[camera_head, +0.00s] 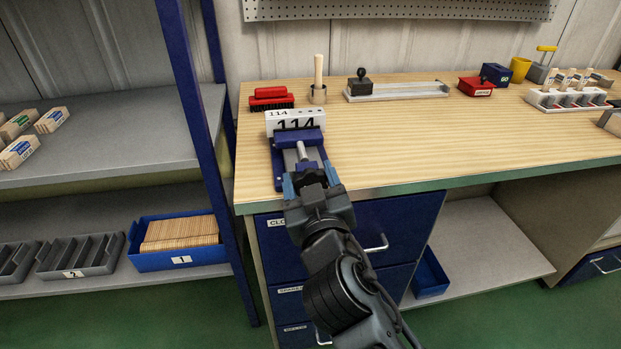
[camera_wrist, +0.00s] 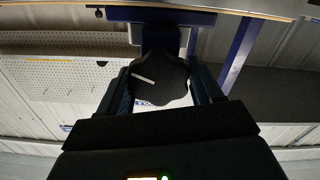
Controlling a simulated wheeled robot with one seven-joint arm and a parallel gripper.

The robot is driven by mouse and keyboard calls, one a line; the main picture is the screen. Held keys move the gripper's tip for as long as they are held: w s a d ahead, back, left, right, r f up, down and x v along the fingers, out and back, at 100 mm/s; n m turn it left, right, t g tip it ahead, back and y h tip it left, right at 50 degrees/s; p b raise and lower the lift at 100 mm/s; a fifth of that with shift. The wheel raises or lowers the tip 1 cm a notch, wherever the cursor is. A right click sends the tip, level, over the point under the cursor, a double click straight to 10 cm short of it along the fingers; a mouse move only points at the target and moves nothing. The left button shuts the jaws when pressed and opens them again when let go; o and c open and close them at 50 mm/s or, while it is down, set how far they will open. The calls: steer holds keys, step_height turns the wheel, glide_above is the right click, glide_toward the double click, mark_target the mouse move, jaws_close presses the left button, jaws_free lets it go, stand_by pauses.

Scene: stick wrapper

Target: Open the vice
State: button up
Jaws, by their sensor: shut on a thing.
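The blue vice (camera_head: 297,138) sits near the front left edge of the wooden bench. A white block marked 114 (camera_head: 295,117) stands at its far end; I cannot tell if the jaws touch it. The vice's screw runs toward the bench's front edge. My gripper (camera_head: 310,179) is at the near end of the screw, just off the front edge. In the wrist view my gripper's fingers are shut on the black knob (camera_wrist: 158,78) of the vice, one on each side. A white line marks the knob's face. In the head view the knob is mostly hidden by my gripper.
The bench top (camera_head: 420,140) is clear right of the vice. A red brush (camera_head: 271,97), a stamp on a grey holder (camera_head: 398,90) and a red box (camera_head: 476,87) stand along the back. A blue shelf post (camera_head: 199,110) rises at the left. Drawers with handles (camera_head: 377,243) lie below.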

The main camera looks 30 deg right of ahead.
steer(key=shift+n, duration=0.5)
steer(key=o, duration=1)
steer(key=shift+c, duration=0.2)
steer(key=shift+s, duration=0.1)
steer(key=b+v, duration=0.1)
steer(key=v, duration=0.6)
steer(key=shift+s+a+b, duration=0.15)
steer(key=shift+s+b, duration=0.1)
steer(key=shift+b, duration=0.15)
